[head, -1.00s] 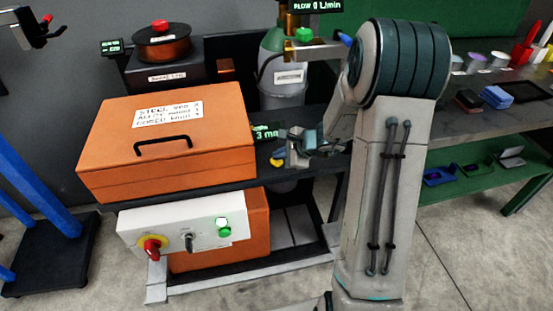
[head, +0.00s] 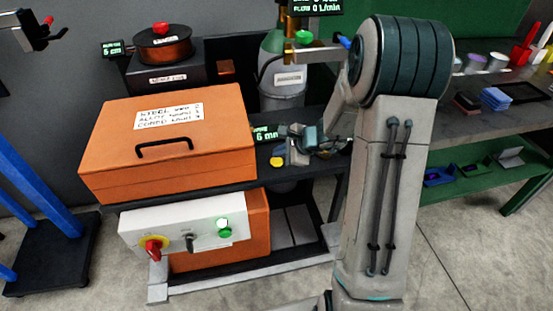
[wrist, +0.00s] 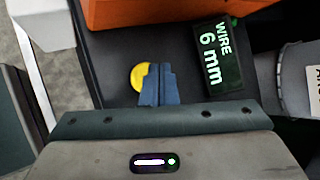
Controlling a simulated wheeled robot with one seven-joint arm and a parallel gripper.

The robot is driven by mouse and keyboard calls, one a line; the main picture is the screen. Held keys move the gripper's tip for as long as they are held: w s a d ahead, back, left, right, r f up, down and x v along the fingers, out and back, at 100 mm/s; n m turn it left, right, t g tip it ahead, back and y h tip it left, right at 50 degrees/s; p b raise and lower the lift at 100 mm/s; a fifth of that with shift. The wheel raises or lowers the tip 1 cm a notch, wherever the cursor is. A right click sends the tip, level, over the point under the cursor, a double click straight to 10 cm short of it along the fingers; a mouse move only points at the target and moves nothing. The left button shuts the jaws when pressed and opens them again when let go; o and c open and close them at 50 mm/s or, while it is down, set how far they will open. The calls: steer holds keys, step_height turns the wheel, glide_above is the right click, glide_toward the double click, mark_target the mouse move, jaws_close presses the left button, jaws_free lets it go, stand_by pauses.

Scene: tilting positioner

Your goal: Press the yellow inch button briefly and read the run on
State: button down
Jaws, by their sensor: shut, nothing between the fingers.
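The yellow inch button (head: 277,162) sits on the dark bench surface right of the orange box. It also shows in the wrist view (wrist: 138,77), its right part hidden behind my fingertips. My gripper (wrist: 157,72) is shut and empty. In the head view my gripper (head: 288,147) is beside and above the button, on its right; I cannot tell whether it touches.
The orange box (head: 190,165) with a black handle and a white label stands left of the button. Below is a white control panel (head: 185,228) with a red knob and lit green button. A grey gas bottle (head: 283,90) stands behind.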

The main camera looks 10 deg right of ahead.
mark_target(279, 162)
steer(key=shift+r, duration=0.1)
steer(key=shift+r+p, duration=1.75)
steer(key=shift+r, duration=0.65)
steer(key=shift+s+a+r, duration=0.1)
steer(key=shift+a+r, duration=0.05)
steer(key=shift+r, duration=0.05)
steer(key=s+a+r+n+g+h+p, duration=0.1)
steer(key=s+a+r+n+g+h, duration=0.1)
steer(key=s+r+n, duration=0.65)
steer(key=s+a+r+n+g+h+p, duration=0.1)
steer(key=s+a+r+n+g, duration=0.15)
steer(key=s+n, duration=0.6)
steer(key=s+d+r+n+h, duration=0.1)
steer(key=s+d+r+h, duration=0.1)
steer(key=s, duration=0.7)
steer(key=shift+s+d+r+h, duration=0.3)
steer(key=shift+d+h, duration=0.3)
steer(key=shift+d, duration=0.35)
